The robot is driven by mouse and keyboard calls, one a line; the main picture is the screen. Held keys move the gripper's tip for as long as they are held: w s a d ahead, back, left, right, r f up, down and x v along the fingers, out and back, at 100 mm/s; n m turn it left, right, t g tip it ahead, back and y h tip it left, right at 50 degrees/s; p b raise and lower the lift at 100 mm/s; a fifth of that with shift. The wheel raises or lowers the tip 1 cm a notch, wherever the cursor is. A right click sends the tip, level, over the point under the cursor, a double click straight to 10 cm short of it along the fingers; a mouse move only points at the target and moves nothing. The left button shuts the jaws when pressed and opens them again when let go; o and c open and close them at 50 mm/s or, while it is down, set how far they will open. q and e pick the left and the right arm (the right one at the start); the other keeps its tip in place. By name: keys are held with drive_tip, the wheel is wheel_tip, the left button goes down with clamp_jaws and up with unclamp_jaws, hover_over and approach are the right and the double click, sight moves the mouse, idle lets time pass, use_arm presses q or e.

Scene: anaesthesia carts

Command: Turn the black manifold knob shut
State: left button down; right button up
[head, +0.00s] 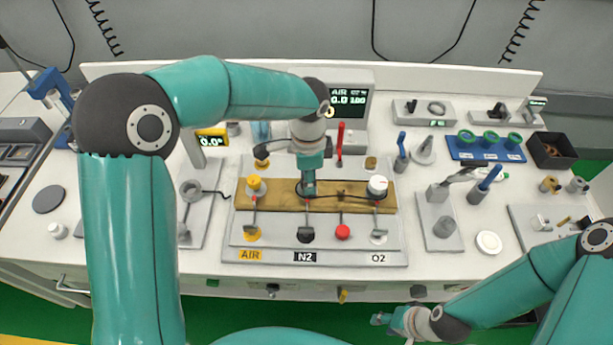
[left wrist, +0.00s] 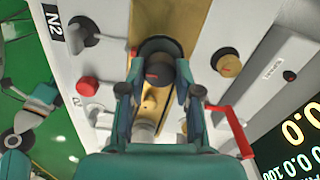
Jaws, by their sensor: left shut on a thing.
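The black manifold knob (left wrist: 158,66) sits on the brass manifold bar (head: 277,200), between a yellow knob (head: 256,186) and a white knob (head: 377,185). My left gripper (head: 308,188) reaches down onto it from above. In the left wrist view my left gripper's fingers (left wrist: 157,88) stand on both sides of the knob and are shut on it. A short red mark shows on the knob's top. In the head view my gripper mostly hides the knob. My right gripper (head: 382,319) hangs low in front of the cart, away from the manifold; its jaws are too small to judge.
Below the bar are the AIR, N2 and O2 outlets, with a black knob (head: 305,235) and a red knob (head: 343,232). A red lever (head: 340,135) stands behind the bar near the display (head: 349,100). Blue-handled fixtures (head: 485,185) stand to the right.

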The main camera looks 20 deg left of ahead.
use_arm(q)
drive_tip(key=c, duration=0.8)
unclamp_jaws()
drive_tip(key=shift+r, duration=0.1)
wheel_tip(320, 180, up, 12)
drive_tip(key=shift+f, duration=0.2)
